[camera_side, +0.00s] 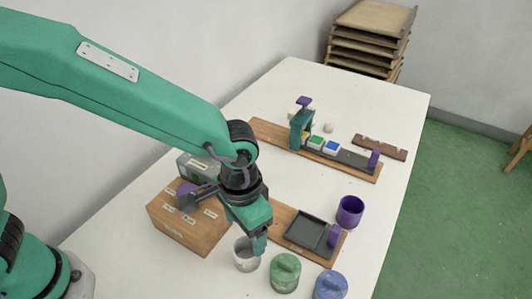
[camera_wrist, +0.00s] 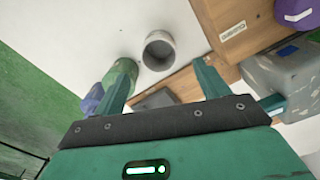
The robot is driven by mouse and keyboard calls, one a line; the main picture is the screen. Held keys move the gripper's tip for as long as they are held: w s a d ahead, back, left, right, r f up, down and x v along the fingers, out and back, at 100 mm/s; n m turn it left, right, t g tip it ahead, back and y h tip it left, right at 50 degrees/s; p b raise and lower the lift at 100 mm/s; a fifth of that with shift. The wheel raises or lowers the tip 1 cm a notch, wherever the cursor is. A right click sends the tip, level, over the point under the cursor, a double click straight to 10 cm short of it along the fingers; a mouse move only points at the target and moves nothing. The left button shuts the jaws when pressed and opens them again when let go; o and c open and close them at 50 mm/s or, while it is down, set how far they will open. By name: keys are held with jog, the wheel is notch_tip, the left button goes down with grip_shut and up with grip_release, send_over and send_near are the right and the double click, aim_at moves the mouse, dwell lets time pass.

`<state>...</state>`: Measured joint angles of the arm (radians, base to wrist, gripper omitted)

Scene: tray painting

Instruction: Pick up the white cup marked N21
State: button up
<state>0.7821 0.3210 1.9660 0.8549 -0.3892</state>
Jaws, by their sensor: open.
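The white cup (camera_side: 244,262) stands upright on the table near the front edge, just below my gripper in the side view. Its marking is too small to read. My gripper (camera_side: 259,240) is open and hangs above and slightly right of the cup, partly overlapping it in the picture. In the wrist view the cup (camera_wrist: 158,51) shows its round open mouth. It lies ahead of and between the spread fingers of my gripper (camera_wrist: 163,78), which are empty.
A dark tray (camera_side: 306,231) on a board and a purple cup (camera_side: 349,211) are behind right. A long board (camera_side: 270,131) holds paint blocks.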

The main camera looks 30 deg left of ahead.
aim_at(245, 239)
jog(key=shift+f, duration=3.9)
jog(key=c, duration=1.1)
jog(key=shift+r, duration=0.15)
jog(key=shift+d+r, duration=0.1)
jog(key=shift+r, duration=0.85)
jog(key=shift+s+r, duration=0.2)
jog(key=shift+r, duration=1)
jog(key=s+d+r, duration=0.1)
jog(key=s+r, duration=0.1)
jog(key=s, duration=0.1)
jog(key=s+r, duration=0.2)
jog(key=s, duration=0.2)
jog(key=s+d+r, duration=0.1)
jog(key=s+r, duration=0.1)
jog(key=s, duration=0.2)
jog(key=shift+d+r, duration=0.25)
jog(key=shift+d, duration=0.1)
